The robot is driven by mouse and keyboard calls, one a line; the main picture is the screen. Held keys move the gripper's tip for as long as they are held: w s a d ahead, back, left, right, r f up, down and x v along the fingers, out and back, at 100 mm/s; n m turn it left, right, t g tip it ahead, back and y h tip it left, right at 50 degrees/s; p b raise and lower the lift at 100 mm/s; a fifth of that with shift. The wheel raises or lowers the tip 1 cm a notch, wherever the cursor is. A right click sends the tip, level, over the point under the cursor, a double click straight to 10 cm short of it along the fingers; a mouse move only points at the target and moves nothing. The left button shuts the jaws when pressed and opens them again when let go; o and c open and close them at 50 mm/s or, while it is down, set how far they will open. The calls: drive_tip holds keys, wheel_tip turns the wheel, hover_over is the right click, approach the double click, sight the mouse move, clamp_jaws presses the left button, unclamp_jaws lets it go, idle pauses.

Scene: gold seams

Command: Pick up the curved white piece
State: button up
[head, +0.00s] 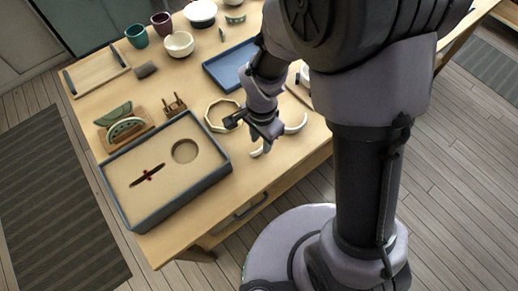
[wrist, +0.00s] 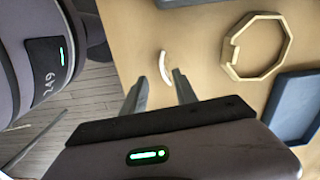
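A curved white piece (wrist: 164,68) lies on the wooden table in the wrist view, just beyond my fingertips and roughly in line with the gap between them. In the head view, a short white part (head: 256,152) shows below my gripper and a white arc (head: 297,125) shows to its right. My gripper hides what lies between, so I cannot tell whether they are one piece. My gripper (wrist: 159,88) is open, with its two fingers apart and nothing between them. In the head view my gripper (head: 267,138) hangs low over the table near its front edge.
A gold octagonal frame (wrist: 231,57) lies beside the piece, with a blue tray (wrist: 268,108) past it. A sand-coloured tray with a dark rim (head: 127,219) stands left. Cups and bowls (head: 179,44) stand at the back. The table's front edge is close.

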sight(260, 150)
drive_tip(key=f+b, duration=0.1)
drive_tip(key=f, duration=0.1)
drive_tip(key=f+b, duration=0.1)
drive_tip(key=f, duration=0.2)
drive_tip(key=shift+w+a+f+b, duration=0.15)
drive_tip(key=shift+w+a+b, duration=0.05)
drive_tip(key=shift+b, duration=0.2)
drive_tip(key=shift+c, duration=0.2)
clamp_jaws()
drive_tip(key=shift+r, duration=0.2)
